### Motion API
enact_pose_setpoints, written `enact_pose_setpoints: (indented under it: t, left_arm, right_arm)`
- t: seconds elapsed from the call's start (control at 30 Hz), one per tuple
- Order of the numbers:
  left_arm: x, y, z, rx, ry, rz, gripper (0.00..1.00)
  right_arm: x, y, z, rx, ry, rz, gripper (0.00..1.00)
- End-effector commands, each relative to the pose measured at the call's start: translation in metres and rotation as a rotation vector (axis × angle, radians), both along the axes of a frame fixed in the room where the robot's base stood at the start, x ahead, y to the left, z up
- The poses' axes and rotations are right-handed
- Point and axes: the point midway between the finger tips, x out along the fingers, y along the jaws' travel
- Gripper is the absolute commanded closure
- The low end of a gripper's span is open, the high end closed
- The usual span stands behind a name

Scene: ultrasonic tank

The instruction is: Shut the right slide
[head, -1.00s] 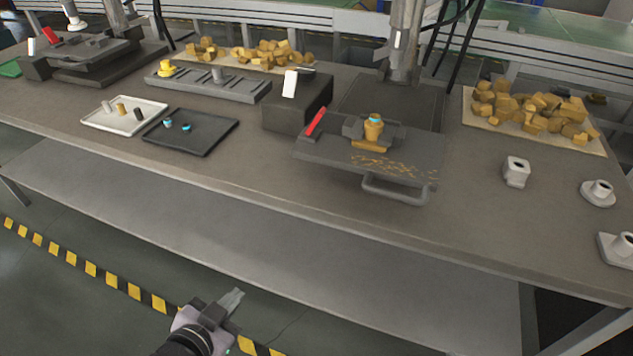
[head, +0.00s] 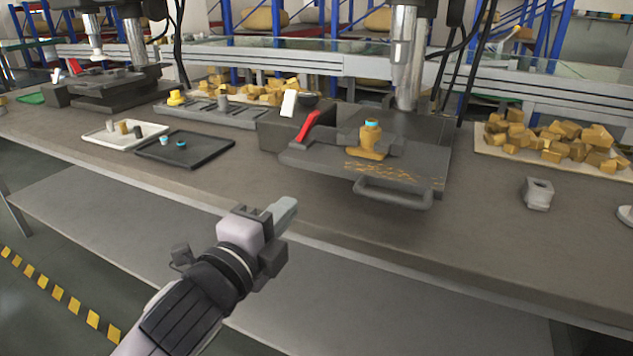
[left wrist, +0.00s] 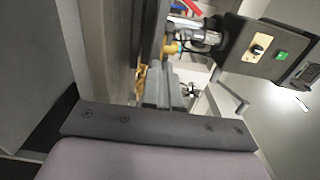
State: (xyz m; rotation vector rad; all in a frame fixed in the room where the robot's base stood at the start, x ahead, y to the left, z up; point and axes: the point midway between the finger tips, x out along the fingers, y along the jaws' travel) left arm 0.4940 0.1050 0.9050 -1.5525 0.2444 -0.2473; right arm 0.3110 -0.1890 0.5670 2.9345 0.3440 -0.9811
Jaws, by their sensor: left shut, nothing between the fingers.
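The right slide (head: 315,158) is a dark flat plate with a grey bar handle (head: 393,193) along its front edge, and it sticks out forward from its machine. A brass part (head: 371,140) with a blue-green top sits in a fixture on the slide, with brass chips scattered beside it. A red lever (head: 307,126) stands at the slide's left. My left gripper (head: 282,212) is shut and empty, in front of the table edge, below and left of the handle and apart from it. My right gripper is not in view.
A black tray (head: 206,150) and a white tray (head: 106,138) with small parts lie left of the slide. A board of brass blocks (head: 561,161) and a grey fitting (head: 538,194) are on the right. Another machine (head: 112,88) stands far left. Table space right of the handle is free.

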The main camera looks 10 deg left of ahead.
Motion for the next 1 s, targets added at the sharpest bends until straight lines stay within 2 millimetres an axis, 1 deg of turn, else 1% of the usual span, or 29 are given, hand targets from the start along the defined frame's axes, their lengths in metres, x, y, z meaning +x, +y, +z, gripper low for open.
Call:
enact_pose_setpoints:
  t: [0.1,0.3,0.6,0.8,1.0]
  left_arm:
    - [0.020,-0.007,-0.001,-0.003,0.001,0.000,1.00]
    - [0.051,-0.017,-0.001,-0.004,0.001,0.000,1.00]
    - [0.091,-0.030,-0.001,-0.004,0.002,-0.001,1.00]
    - [0.106,-0.035,-0.001,-0.004,0.002,-0.001,1.00]
    - [0.110,-0.036,0.000,-0.004,0.002,-0.001,1.00]
  right_arm:
    - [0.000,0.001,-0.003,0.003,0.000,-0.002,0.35]
    - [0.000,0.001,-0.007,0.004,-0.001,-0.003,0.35]
    - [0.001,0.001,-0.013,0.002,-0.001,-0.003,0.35]
    - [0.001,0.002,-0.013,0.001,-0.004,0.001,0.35]
    - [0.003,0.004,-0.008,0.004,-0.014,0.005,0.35]
